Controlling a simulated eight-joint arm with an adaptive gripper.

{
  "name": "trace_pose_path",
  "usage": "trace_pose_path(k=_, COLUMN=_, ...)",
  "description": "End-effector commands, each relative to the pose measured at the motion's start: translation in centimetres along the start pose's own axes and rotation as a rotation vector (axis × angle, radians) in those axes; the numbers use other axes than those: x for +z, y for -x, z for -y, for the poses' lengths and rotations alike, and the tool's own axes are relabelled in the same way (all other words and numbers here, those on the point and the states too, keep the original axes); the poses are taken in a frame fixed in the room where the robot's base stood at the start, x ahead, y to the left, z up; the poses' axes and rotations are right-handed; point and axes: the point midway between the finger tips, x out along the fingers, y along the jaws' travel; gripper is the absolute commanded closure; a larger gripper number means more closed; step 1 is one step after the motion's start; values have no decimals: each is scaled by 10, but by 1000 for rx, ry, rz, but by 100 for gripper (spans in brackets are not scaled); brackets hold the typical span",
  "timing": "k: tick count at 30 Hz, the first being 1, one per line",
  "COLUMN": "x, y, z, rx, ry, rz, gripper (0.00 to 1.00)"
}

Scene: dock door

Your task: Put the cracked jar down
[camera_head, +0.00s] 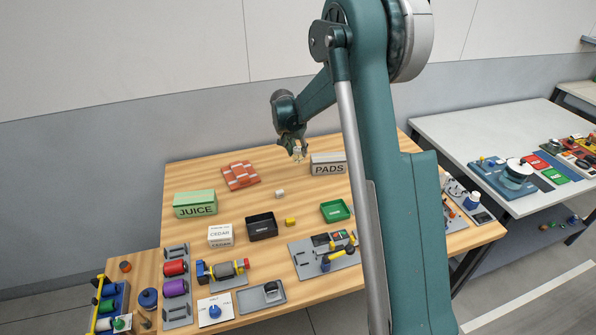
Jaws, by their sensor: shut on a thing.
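My gripper (298,149) hangs above the back of the wooden table (290,186), left of the PADS box. It is shut on a small pale thing, the jar (298,156), which shows just below the fingers. The jar is too small in the view for any crack to be made out. It appears held above the tabletop, but its exact height cannot be told.
The PADS box (328,169) is close at right, a small white cube (280,193) in front. A red-and-white block (240,176), green JUICE box (195,211), black tray (261,233) and green tray (335,217) stand around. Bare wood lies between them.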

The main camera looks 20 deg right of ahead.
Motion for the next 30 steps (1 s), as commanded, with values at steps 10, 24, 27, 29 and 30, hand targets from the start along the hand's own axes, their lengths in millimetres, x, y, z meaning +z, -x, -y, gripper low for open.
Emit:
trace_pose_path(k=10, x=17, y=-41, z=0, rx=0, ry=0, rz=0, gripper=84)
trace_pose_path(k=24, x=20, y=-48, z=0, rx=0, ry=0, rz=0, gripper=84)
trace_pose_path(k=27, x=22, y=-54, z=0, rx=0, ry=0, rz=0, gripper=84)
trace_pose_path(k=29, x=25, y=-60, z=0, rx=0, ry=0, rz=0, gripper=84)
trace_pose_path(k=30, x=26, y=-64, z=0, rx=0, ry=0, rz=0, gripper=84)
